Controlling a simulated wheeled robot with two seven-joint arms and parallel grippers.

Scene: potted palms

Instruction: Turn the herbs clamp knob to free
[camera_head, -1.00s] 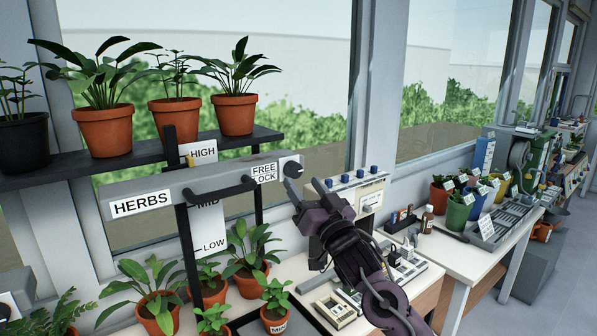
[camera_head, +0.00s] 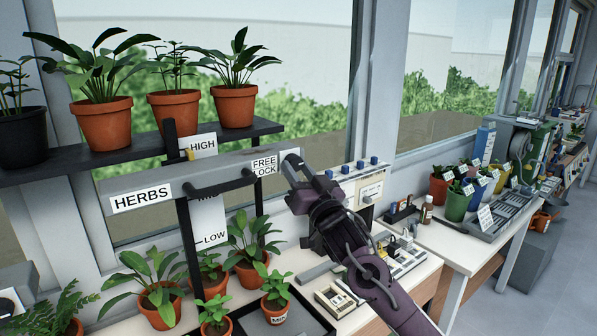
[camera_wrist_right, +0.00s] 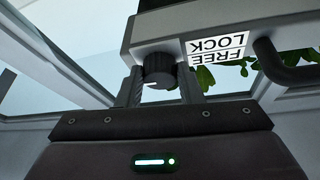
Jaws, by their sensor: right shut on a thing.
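The herbs clamp is a grey bar with a HERBS label (camera_head: 141,199) and a FREE/LOCK label (camera_head: 264,165) near its right end. The dark round clamp knob (camera_wrist_right: 158,71) sits on the bar's end, beside that label. My right gripper (camera_head: 293,169) reaches it from the lower right and mostly hides it in the head view. In the right wrist view my right gripper (camera_wrist_right: 160,86) has one finger on each side of the knob and is shut on it. A small white mark shows on the knob; its setting is hard to read. My left gripper is not in view.
A dark handle (camera_head: 222,188) runs along the bar. A dark upper shelf (camera_head: 140,148) carries potted plants behind it. More potted plants (camera_head: 278,297) stand below, near a HIGH-LOW scale (camera_head: 208,238). A bench with a boxy device (camera_head: 372,191) lies right.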

